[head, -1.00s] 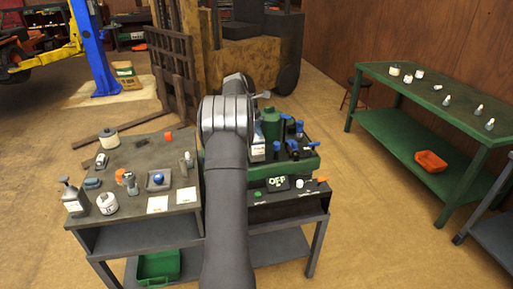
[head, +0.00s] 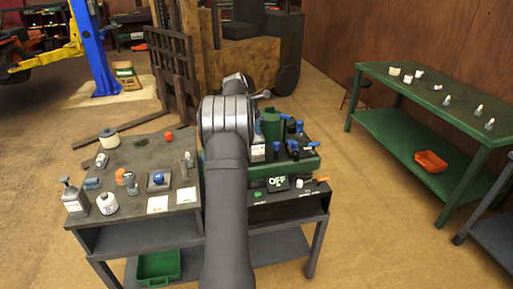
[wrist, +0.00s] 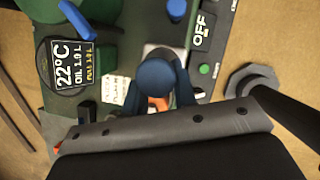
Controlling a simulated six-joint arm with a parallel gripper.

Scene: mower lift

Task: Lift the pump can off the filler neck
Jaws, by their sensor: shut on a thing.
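The pump can (wrist: 157,76) shows in the wrist view as a dark blue rounded top at the centre. My gripper (wrist: 158,92) is shut on it, close over the green machine deck. A bit of orange shows just below the blue top. The filler neck is hidden, so I cannot tell whether the can touches it. In the head view my own arm covers the gripper and the can. The green machine (head: 310,163) stands on the right part of the bench, with an OFF display (head: 277,182) on its front.
A white-labelled bottle (head: 257,152), a green canister (head: 271,124) and several blue-topped items crowd the machine beside my arm. A round temperature display (wrist: 71,63) lies left in the wrist view. The grey bench (head: 135,160) holds loose containers. A green table (head: 440,105) stands right.

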